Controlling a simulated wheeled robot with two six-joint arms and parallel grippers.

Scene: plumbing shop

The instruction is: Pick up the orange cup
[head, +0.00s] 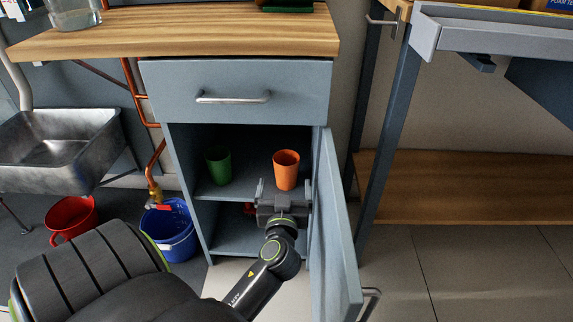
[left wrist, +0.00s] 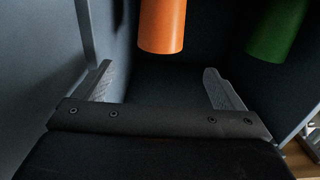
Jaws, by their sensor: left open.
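The orange cup (head: 286,171) stands upright on the cabinet's middle shelf, right of a green cup (head: 218,166). In the left wrist view the orange cup (left wrist: 162,25) shows at the top middle, beyond the space between the fingers. My left gripper (head: 283,186) is open and empty at the cabinet opening, just in front of and below the orange cup in the picture. Its two fingers also show in the left wrist view (left wrist: 160,85), apart with nothing between them. My right gripper is not in view.
The cabinet door (head: 336,225) stands open close on the right of my left gripper. A closed drawer (head: 236,92) is above the opening. The green cup (left wrist: 276,28) is near the orange one. A blue bucket (head: 172,230) and a red bucket (head: 72,218) stand on the floor at left.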

